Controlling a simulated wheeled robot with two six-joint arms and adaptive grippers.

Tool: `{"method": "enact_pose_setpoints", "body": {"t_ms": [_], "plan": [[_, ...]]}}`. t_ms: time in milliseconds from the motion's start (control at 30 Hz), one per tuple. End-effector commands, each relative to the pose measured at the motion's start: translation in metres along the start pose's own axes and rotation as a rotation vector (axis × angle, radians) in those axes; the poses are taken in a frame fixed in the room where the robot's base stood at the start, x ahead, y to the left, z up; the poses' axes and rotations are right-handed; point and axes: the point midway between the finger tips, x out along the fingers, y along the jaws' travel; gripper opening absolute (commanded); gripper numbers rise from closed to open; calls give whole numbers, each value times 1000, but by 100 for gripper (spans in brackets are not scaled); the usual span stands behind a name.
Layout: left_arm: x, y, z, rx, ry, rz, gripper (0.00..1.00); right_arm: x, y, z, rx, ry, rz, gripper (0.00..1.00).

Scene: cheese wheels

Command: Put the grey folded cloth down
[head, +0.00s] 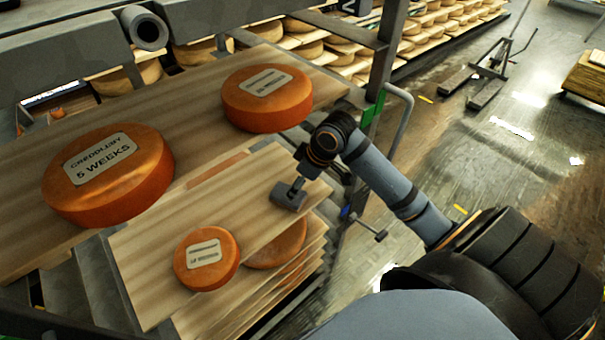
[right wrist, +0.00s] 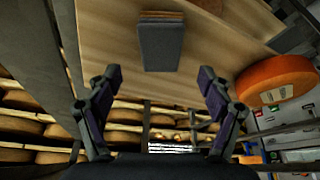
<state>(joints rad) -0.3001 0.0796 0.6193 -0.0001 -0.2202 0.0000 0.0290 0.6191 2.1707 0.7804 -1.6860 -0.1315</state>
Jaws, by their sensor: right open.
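The grey folded cloth (head: 288,197) lies on the upper wooden board (head: 160,235) of the stack, near its right end. In the right wrist view the cloth (right wrist: 160,47) is a dark grey block on the pale wood, ahead of the jaws. My right gripper (head: 299,180) is over the board right by the cloth. In the right wrist view its two fingers (right wrist: 160,92) are spread wide with nothing between the tips. Whether a finger still touches the cloth is hard to tell. My left gripper is not in view.
A small orange cheese wheel (head: 206,259) sits on the same board. Two larger labelled wheels, one left (head: 108,175) and one right (head: 267,98), stand on the long plank behind. A metal post (head: 386,50) rises close to my right arm. Cheese racks fill the back.

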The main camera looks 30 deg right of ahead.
Motion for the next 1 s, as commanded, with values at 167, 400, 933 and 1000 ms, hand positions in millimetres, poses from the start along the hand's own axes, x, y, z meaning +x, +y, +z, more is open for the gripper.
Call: {"method": "enact_pose_setpoints", "body": {"t_ms": [167, 400, 933, 1000], "plan": [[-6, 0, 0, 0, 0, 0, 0, -31, 1, 0, -4, -3, 4, 80], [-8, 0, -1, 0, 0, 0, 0, -44, 0, 0, 1, -2, -1, 80], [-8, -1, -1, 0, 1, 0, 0, -41, -3, 1, 4, -1, -3, 80], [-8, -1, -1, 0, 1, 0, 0, -30, -11, 7, 17, 0, -3, 80]]}}
